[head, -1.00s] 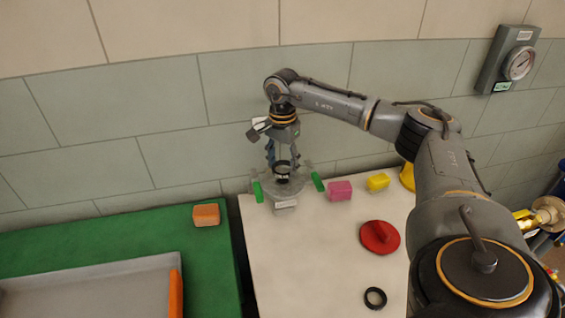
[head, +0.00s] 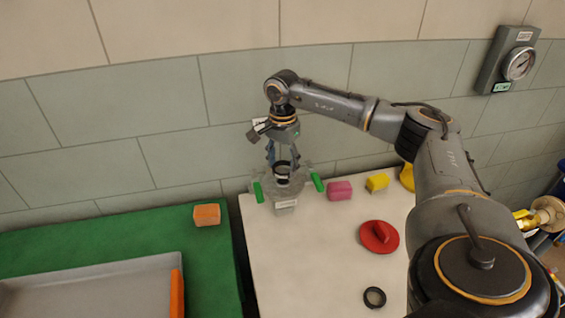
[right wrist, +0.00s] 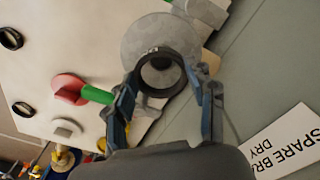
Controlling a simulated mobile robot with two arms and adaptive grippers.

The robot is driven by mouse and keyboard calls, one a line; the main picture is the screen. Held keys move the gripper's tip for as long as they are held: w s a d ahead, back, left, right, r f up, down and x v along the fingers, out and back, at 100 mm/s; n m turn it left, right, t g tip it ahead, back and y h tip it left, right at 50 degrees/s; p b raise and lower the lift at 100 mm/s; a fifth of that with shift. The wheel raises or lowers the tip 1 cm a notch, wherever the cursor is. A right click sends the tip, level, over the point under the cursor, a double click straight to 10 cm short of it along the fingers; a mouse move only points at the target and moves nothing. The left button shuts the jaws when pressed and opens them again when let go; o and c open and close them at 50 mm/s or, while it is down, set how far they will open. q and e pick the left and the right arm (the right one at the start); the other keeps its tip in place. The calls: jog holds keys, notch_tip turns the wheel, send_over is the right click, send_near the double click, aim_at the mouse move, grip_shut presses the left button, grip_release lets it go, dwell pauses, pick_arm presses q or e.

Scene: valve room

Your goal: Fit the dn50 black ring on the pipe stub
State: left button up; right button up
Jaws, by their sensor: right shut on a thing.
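A black ring (head: 283,171) is held by my right gripper (head: 283,166), low over the pipe stub (head: 282,182). In the right wrist view the ring (right wrist: 141,76) sits between the two fingertips (right wrist: 162,78), with part of the stub seen through it. My left gripper is not in view.
A red knobbed disc (head: 380,237) and a loose black ring (head: 375,290) lie on the pale bench (head: 310,265). A pink block (head: 339,191) and a yellow block (head: 377,182) are right of the stub. The wall is close behind. A green bench with a tray is left.

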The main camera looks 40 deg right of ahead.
aim_at(283, 181)
jog(key=shift+f, duration=0.15)
jog(key=shift+f+b, duration=0.45)
jog(key=shift+f, duration=0.3)
jog(key=shift+f+b, duration=0.3)
jog(key=shift+f, duration=0.7)
dwell(1.9)
dwell(0.4)
jog(key=o, duration=1)
jog(key=o, duration=0.4)
